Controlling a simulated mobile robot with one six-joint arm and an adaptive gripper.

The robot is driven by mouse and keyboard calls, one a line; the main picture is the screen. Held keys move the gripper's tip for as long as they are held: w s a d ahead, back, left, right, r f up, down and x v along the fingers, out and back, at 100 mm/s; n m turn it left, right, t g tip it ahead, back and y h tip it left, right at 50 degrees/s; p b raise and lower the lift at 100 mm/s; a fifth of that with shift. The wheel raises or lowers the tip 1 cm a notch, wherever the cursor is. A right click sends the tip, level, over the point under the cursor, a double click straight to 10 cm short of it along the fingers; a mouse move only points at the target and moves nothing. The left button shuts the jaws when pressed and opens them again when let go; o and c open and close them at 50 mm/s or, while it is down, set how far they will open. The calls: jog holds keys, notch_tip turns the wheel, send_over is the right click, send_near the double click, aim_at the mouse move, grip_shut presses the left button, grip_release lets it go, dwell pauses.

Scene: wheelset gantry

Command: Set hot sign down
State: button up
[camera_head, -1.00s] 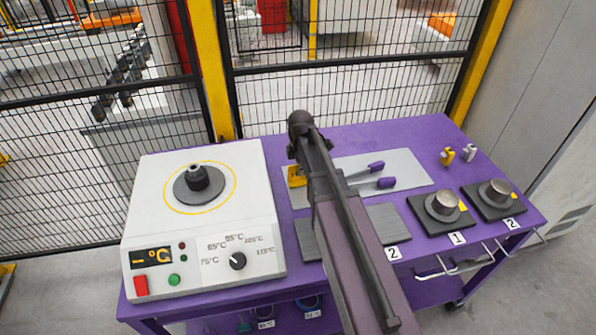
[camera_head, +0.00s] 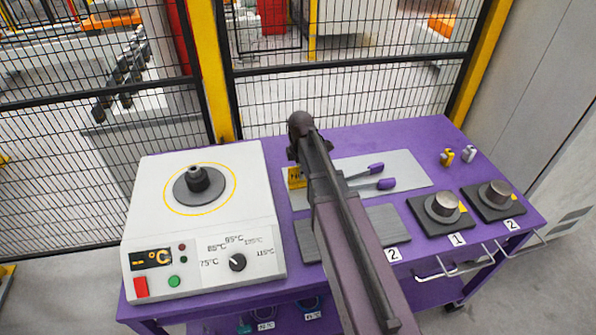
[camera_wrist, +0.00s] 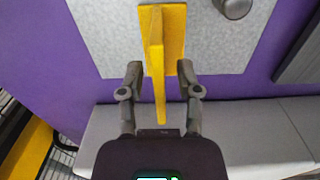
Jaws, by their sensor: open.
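The yellow hot sign (camera_head: 296,178) stands on the light grey plate on the purple table, partly hidden behind my arm in the head view. In the wrist view the sign (camera_wrist: 172,40) shows as a flat yellow piece with an upright edge on the grey plate. My gripper (camera_wrist: 160,82) is open, with one finger on each side of the sign's near end and a gap to each side. In the head view my gripper's fingers are hidden by my arm.
A white heater box (camera_head: 205,230) stands left of the plate. Two purple-handled tools (camera_head: 375,176) lie on the grey plate (camera_head: 410,170). Metal parts on dark bases (camera_head: 443,208) stand at the right. A mesh fence (camera_head: 340,95) runs behind the table.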

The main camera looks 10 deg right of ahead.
aim_at(301, 185)
jog(key=shift+r+p, duration=5.8)
jog(key=shift+r, duration=0.15)
jog(key=s+m, duration=1.6)
jog(key=m, duration=0.2)
jog(key=shift+s+a, duration=0.25)
jog(key=shift+a, duration=0.05)
